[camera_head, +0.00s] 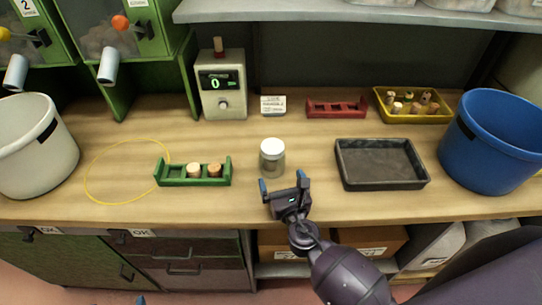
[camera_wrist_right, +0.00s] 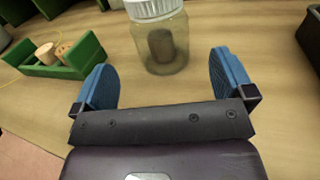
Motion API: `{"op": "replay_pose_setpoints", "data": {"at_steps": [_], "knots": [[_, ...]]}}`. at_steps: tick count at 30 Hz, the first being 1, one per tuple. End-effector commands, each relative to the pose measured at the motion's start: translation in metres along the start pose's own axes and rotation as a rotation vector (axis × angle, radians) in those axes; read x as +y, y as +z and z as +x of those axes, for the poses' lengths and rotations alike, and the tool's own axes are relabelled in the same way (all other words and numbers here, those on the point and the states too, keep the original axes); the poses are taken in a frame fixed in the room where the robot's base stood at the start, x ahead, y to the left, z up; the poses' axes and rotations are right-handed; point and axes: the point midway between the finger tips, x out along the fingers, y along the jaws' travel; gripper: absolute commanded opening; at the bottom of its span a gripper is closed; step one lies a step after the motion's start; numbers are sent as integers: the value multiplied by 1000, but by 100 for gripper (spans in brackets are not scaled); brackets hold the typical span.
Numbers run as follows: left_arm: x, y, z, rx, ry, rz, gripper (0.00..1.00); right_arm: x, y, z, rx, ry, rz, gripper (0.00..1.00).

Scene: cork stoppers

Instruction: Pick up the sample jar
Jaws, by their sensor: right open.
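The sample jar (camera_head: 272,157) stands upright on the wooden bench, clear-walled with a white lid. In the right wrist view the jar (camera_wrist_right: 160,45) is just ahead, roughly centred between the fingers, with a brownish cork-like piece inside; its lid top is cut off. My right gripper (camera_head: 281,184) is open and empty, on the near side of the jar, its blue fingertips (camera_wrist_right: 162,64) short of it. Only a small blue tip of what looks like my left gripper (camera_head: 141,300) shows at the bottom edge.
A green rack (camera_head: 168,180) with two corks stands left of the jar, a dark grey tray (camera_head: 382,183) right of it. A scale-like box (camera_head: 222,85), red rack (camera_head: 336,109) and yellow cork tray (camera_head: 412,118) stand behind. White (camera_head: 33,150) and blue (camera_head: 490,145) bins flank the bench.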

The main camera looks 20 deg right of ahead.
Motion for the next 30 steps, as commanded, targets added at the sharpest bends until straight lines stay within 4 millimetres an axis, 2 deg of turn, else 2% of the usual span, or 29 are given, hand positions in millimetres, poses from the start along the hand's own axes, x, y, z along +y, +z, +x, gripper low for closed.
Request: {"op": "replay_pose_setpoints", "data": {"at_steps": [4,14,21,25,30], "knots": [[-1,5,-4,-13,-2,-1,100,1,1,23,-1,1,1,100],[-1,0,-2,-5,-1,1,100,0,1,46,-1,0,3,100],[-1,-2,0,0,0,2,100,0,1,78,-1,0,2,100],[-1,-3,1,3,0,2,100,0,1,88,-1,1,2,100],[-1,-4,1,4,0,3,100,0,0,91,1,0,2,100]]}}
